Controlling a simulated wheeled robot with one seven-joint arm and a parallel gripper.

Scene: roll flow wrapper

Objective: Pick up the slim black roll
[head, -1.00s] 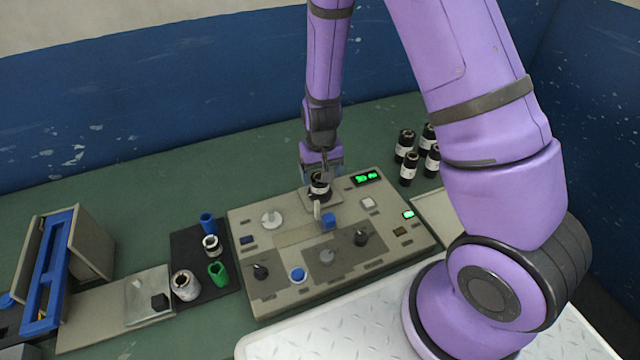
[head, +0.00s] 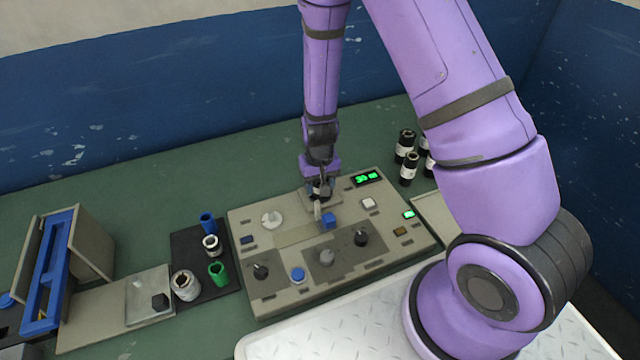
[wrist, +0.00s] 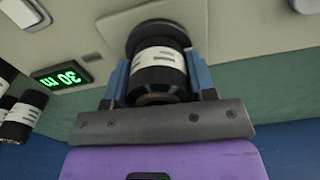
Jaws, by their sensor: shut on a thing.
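A black roll (wrist: 158,82) with a white label stands at the back of the grey control panel, on a dark round base. My gripper (wrist: 160,85) has its two blue fingers on either side of this roll and is shut on it, as the wrist view shows. In the head view my gripper (head: 320,186) is low over the panel's back edge and mostly covers the roll. Several other black rolls (head: 408,168) with white labels stand on the green table to the right of the panel. I cannot tell which roll is slimmest.
The control panel (head: 290,290) carries knobs, a blue button, a lever and green displays. A black tray (head: 222,285) to its left holds blue, white and green rolls. A blue and grey fixture (head: 90,245) stands at far left. The green table behind is clear.

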